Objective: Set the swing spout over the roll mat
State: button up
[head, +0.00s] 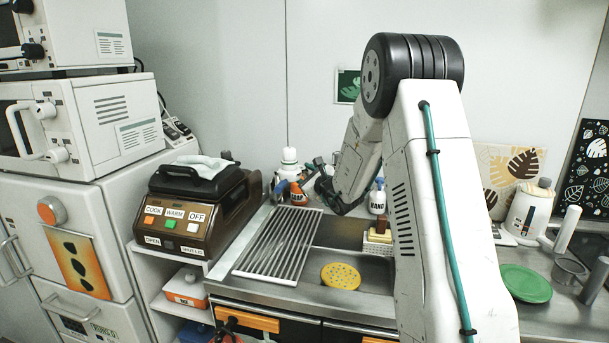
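The roll mat (279,246) is a rack of grey slats. It lies across the left part of the metal sink counter. My gripper (313,176) is small and dark in this view, behind the mat's far edge, near an orange bottle. I cannot tell whether its fingers are open or shut, or whether they touch anything. I cannot make out the swing spout clearly; my arm and gripper cover much of the area behind the sink.
A brown cooker (197,205) with labelled buttons stands left of the mat. An orange bottle (297,193) and another bottle (377,201) stand behind the sink. A yellow round sponge (341,276) lies right of the mat. A green plate (525,284) and white kettle (529,212) are at right.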

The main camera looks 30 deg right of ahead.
jog(key=shift+s, duration=0.1)
jog(key=s, duration=0.7)
jog(key=shift+s, duration=0.3)
